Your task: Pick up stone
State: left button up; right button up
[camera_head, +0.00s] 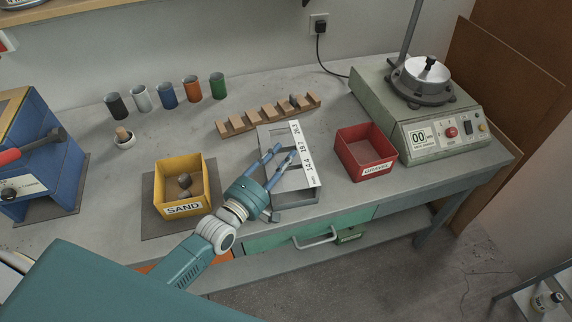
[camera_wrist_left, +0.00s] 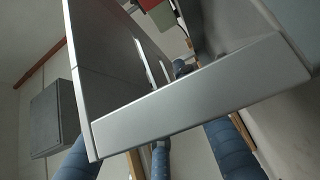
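Two brownish-grey stones lie in the yellow box labelled SAND: a rear stone (camera_head: 184,180) and a front stone (camera_head: 183,194). A small dark lump, perhaps another stone, sits on the notched wooden rack (camera_head: 236,124) at the back. My left gripper (camera_head: 279,160) is right of the yellow box, over the grey metal gauge frame (camera_head: 305,196). Its blue fingers are spread, with no stone between them in view. In the left wrist view, grey metal panels (camera_wrist_left: 190,95) fill the middle, with blue fingers (camera_wrist_left: 160,160) partly behind them. My right gripper is not in view.
The yellow box (camera_head: 160,173) stands on a dark mat. A red GRAVEL box (camera_head: 359,164) and a green machine (camera_head: 450,125) stand to the right. Several coloured cups (camera_head: 168,96) line the back left; a blue machine (camera_head: 45,150) is far left.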

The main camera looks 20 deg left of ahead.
pick_arm(q)
grip_shut()
jog(key=shift+r, duration=0.45)
jog(key=shift+w+f, duration=0.1)
jog(key=shift+w, duration=0.05)
